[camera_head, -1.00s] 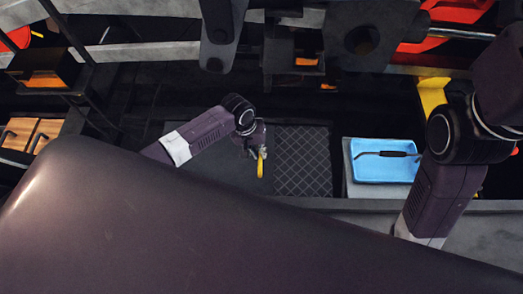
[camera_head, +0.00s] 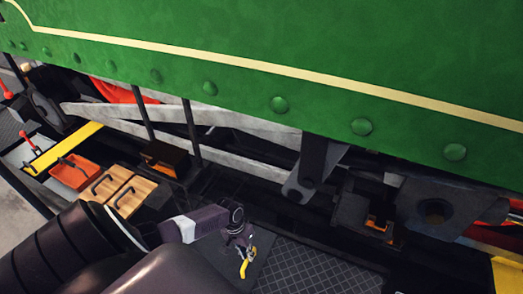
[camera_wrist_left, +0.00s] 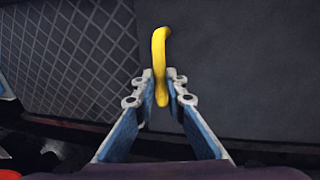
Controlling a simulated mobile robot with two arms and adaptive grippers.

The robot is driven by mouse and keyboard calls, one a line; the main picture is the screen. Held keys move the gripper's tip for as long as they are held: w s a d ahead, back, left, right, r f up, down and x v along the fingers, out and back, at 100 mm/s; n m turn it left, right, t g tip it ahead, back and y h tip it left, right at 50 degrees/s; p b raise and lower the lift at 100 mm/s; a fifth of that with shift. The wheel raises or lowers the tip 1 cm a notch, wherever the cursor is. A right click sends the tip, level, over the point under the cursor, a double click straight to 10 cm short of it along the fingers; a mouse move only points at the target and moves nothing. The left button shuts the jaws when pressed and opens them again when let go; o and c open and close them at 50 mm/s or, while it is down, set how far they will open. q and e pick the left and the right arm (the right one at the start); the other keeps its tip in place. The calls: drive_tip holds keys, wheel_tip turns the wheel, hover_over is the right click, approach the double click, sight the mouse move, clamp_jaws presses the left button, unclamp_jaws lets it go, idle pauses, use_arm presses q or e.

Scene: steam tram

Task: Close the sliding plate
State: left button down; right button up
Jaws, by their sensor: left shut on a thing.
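The sliding plate appears to be the smooth dark plate (camera_wrist_left: 245,65), at the right of the left wrist view. It lies beside a crosshatched dark plate (camera_wrist_left: 75,50), which also shows at the bottom of the head view (camera_head: 315,272). A curved yellow handle (camera_wrist_left: 159,42) stands at the smooth plate, near the border between the two. My left gripper (camera_wrist_left: 162,92) is shut on the handle's near end, with one finger on each side. In the head view the gripper (camera_head: 240,246) is partly hidden by its own wrist. My right gripper is out of view.
A green riveted tram side (camera_head: 290,60) overhangs the work area, with grey rods (camera_head: 240,120) and brackets below. At the left are wooden drawers or boxes with black handles (camera_head: 118,190), an orange tray (camera_head: 75,174) and a yellow bar (camera_head: 65,148).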

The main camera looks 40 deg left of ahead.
use_arm(q)
drive_tip(key=shift+s+a, duration=0.25)
drive_tip(key=shift+a, duration=0.55)
drive_tip(key=c, duration=2)
unclamp_jaws()
drive_tip(key=shift+a, duration=0.1)
drive_tip(key=shift+o, duration=0.2)
wheel_tip(320, 180, up, 7)
drive_tip(key=a, duration=0.1)
drive_tip(key=shift+s+r, duration=0.15)
drive_tip(key=shift+s, duration=0.05)
drive_tip(key=shift+a, duration=0.1)
